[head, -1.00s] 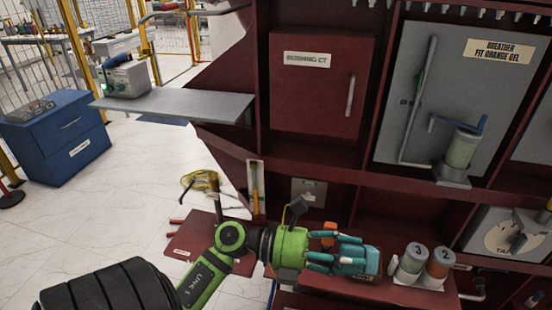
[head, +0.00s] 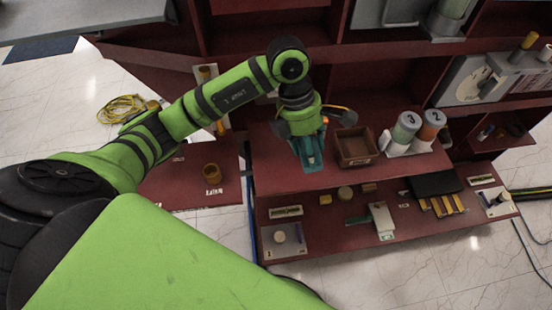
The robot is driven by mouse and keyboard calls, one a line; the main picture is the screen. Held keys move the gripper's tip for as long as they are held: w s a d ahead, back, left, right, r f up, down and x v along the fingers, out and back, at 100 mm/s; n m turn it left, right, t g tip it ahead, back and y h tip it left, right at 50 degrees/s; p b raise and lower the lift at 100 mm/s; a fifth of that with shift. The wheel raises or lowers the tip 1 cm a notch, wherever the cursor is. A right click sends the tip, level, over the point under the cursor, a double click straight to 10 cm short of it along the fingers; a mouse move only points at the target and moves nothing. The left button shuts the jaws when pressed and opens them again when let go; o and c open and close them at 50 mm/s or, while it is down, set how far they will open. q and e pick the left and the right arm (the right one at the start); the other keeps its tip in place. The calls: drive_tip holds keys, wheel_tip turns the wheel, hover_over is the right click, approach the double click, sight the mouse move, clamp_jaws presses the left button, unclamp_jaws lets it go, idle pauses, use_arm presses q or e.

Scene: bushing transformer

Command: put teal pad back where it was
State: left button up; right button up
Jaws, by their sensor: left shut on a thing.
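My left gripper (head: 309,158) points down over the upper red-brown shelf, left of an open brown tray. It is shut on the teal pad (head: 312,160). The fingers and pad have similar teal colours, so the pad's outline is hard to separate and much of it is hidden. I cannot tell whether the pad touches the shelf. The brown tray (head: 371,158) looks empty. My right gripper is not in view.
Canisters 3 (head: 405,127) and 2 (head: 432,125) stand in a white holder right of the tray. The lower shelf (head: 335,238) carries several small parts and a black item (head: 435,184). A brown cup (head: 211,172) stands on the red-brown panel at left.

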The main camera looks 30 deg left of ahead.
use_arm(q)
drive_tip(key=w+a+f+y, duration=0.1)
drive_tip(key=a+f, duration=0.1)
drive_tip(key=a, duration=0.1)
drive_tip(key=w+a+f+y, duration=0.1)
drive_tip(key=a+f, duration=0.2)
drive_tip(key=a+f+y, duration=0.1)
drive_tip(key=a+f, duration=0.2)
drive_tip(key=a, duration=0.1)
drive_tip(key=shift+w+f+t, duration=0.2)
drive_tip(key=shift+w+t, duration=0.1)
drive_tip(key=shift+w, duration=0.1)
drive_tip(key=shift+f+p, duration=0.3)
drive_tip(key=shift+f, duration=1.95)
drive_tip(key=o, duration=1)
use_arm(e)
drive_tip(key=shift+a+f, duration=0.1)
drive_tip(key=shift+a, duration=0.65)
use_arm(q)
wheel_tip(320, 180, up, 12)
drive_tip(key=b, duration=0.2)
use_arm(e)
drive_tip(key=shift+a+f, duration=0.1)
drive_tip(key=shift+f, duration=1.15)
